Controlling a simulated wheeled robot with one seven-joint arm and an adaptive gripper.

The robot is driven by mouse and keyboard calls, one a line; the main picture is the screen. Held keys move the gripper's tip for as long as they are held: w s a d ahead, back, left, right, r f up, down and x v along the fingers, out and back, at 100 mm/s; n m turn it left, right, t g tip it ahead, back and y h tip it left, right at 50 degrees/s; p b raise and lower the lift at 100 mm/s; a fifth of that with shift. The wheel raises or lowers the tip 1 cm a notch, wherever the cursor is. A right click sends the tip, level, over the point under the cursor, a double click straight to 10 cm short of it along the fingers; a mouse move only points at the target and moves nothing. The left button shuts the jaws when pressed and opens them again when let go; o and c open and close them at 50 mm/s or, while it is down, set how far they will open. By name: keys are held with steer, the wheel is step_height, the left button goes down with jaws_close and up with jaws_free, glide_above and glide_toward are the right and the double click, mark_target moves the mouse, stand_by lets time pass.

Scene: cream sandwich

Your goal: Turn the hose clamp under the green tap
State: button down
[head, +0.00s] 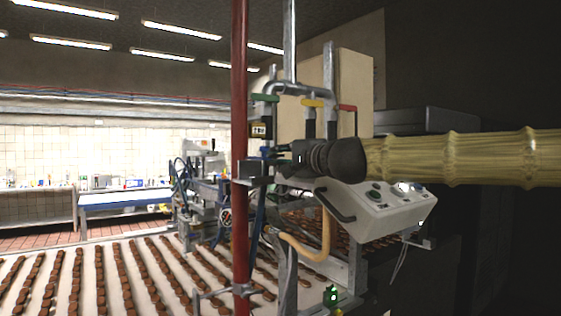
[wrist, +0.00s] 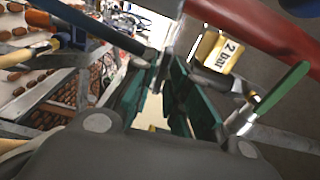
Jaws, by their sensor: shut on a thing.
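The green tap (head: 265,97) is the left one of three coloured taps on the metal pipe in the head view. Its green handle (wrist: 281,93) lies at the right in the wrist view. My gripper (head: 274,156) reaches in from the right, below the green tap, next to the red pole. In the wrist view its dark teal fingers (wrist: 158,76) close around a small grey metal part, the hose clamp (wrist: 165,66), between their tips. The fingers hide most of the clamp, so its turn angle cannot be told. A blue hose (head: 260,215) hangs below.
The red pole (head: 240,90) stands close left of my gripper. A yellow "2 bar" label (wrist: 217,52) hangs near the fingers. Yellow (head: 312,103) and red (head: 347,108) taps are above my wrist. A control box (head: 380,208) stands below my arm. A conveyor (head: 70,250) carries rows of brown bars.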

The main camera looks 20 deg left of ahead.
steer(key=shift+m, duration=0.4)
steer(key=c, duration=1.6)
jaws_free()
steer(key=shift+d, duration=0.1)
steer(key=v, duration=1.2)
steer(key=shift+f, duration=0.1)
